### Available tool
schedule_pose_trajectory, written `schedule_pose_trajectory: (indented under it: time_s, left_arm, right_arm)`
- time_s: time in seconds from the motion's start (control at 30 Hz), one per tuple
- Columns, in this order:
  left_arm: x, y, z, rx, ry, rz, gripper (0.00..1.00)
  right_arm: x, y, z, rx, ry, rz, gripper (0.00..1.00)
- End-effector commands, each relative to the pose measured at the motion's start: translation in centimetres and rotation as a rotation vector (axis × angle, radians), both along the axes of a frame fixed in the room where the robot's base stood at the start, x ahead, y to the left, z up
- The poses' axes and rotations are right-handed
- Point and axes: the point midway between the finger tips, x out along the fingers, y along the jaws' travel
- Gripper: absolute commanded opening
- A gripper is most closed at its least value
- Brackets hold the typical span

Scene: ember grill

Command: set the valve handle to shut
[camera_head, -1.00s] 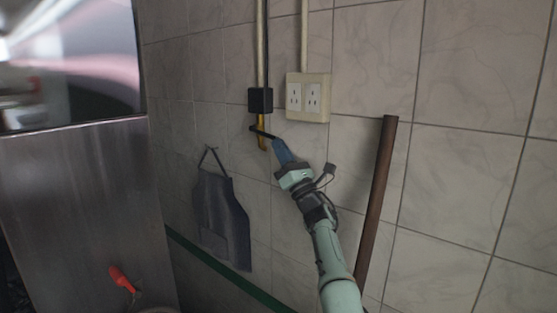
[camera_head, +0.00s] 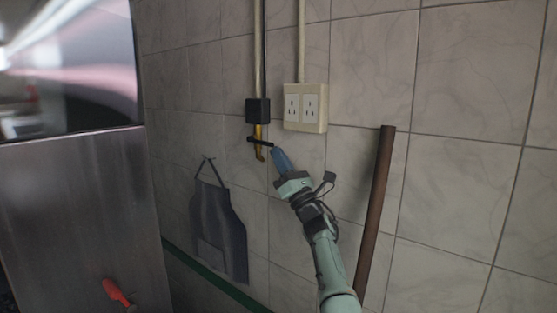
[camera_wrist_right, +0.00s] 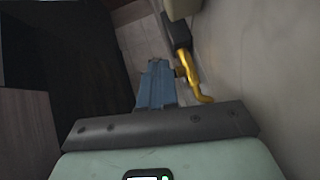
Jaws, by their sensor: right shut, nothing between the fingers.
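The valve is a yellow pipe piece (camera_head: 260,153) on the wall under a black box (camera_head: 258,110). Its black valve handle (camera_head: 259,141) lies across the pipe, sloping slightly down to the right. My right gripper (camera_head: 275,150), with blue fingers, is shut and empty, its tips close to the handle's right end. Whether they touch I cannot tell. In the right wrist view, the shut fingers (camera_wrist_right: 155,72) are left of the yellow pipe (camera_wrist_right: 190,72), below the black box (camera_wrist_right: 178,33); the handle is hard to make out there. My left gripper is not in view.
A cream socket plate (camera_head: 305,107) is on the wall right of the valve. A brown pole (camera_head: 376,210) stands right of my arm. A dark apron (camera_head: 218,235) hangs lower left. A metal panel (camera_head: 80,215) stands at the left, with a red-handled object (camera_head: 117,292) near it.

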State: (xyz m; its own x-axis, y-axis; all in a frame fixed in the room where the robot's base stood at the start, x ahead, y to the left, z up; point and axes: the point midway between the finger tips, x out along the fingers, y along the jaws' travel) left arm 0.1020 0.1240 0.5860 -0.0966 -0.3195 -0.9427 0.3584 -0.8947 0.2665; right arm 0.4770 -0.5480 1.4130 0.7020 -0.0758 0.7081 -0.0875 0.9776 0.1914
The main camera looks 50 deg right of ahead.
Motion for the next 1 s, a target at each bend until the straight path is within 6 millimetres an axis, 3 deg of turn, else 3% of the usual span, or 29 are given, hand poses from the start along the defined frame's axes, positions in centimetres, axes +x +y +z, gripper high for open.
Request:
schedule_pose_trajectory:
  time_s: [0.2,0.4,1.0]
  left_arm:
    - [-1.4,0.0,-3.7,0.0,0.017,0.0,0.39]
    - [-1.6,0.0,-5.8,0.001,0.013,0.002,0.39]
    - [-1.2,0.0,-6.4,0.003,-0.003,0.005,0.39]
  right_arm:
    - [-2.0,0.2,-2.7,0.001,0.001,0.0,0.0]
    - [-3.8,0.4,-4.3,0.001,0.001,0.0,0.0]
    - [-4.7,0.5,-4.9,0.0,0.001,0.0,0.0]
